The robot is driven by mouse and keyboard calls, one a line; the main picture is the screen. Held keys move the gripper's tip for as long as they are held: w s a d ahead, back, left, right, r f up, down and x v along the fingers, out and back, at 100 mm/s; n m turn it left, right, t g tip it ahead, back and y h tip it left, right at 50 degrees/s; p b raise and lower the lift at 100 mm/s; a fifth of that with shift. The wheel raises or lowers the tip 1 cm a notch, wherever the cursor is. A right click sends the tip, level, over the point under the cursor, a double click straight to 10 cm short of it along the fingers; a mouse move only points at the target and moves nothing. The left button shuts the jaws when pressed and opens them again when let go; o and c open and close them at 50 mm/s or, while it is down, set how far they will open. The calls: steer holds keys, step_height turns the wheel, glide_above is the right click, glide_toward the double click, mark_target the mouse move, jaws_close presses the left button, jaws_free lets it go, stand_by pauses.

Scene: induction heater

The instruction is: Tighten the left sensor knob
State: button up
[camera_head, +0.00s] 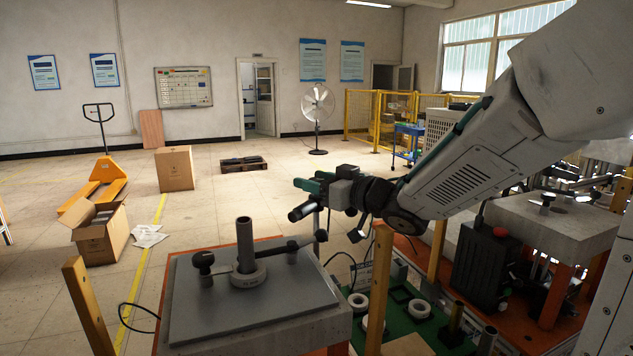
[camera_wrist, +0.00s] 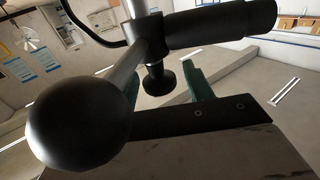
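My gripper (camera_head: 308,184) reaches in from the right, at the left sensor. In the wrist view its two teal fingers (camera_wrist: 165,80) are spread apart. A small black knob (camera_wrist: 160,78) shows between them, apparently touching neither; its depth is hard to judge. The left sensor is a black cylinder (camera_wrist: 220,26) just above the knob, on a metal post. It also shows in the head view as a dark cylinder (camera_head: 301,211) below the fingers. The small knob cannot be made out in the head view. A second dark cylinder (camera_head: 358,234), perhaps the right sensor, is lower right.
A large black ball handle (camera_wrist: 78,121) is close to the wrist camera, partly covering the left finger. A grey plate (camera_head: 245,305) carries an upright tube (camera_head: 245,240) through a ring and a black knob (camera_head: 204,261). A green tray (camera_head: 405,333) holds rings at front right.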

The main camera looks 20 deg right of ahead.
steer(key=v, duration=0.7)
steer(key=shift+s+d, duration=0.2)
steer(key=shift+s, duration=0.15)
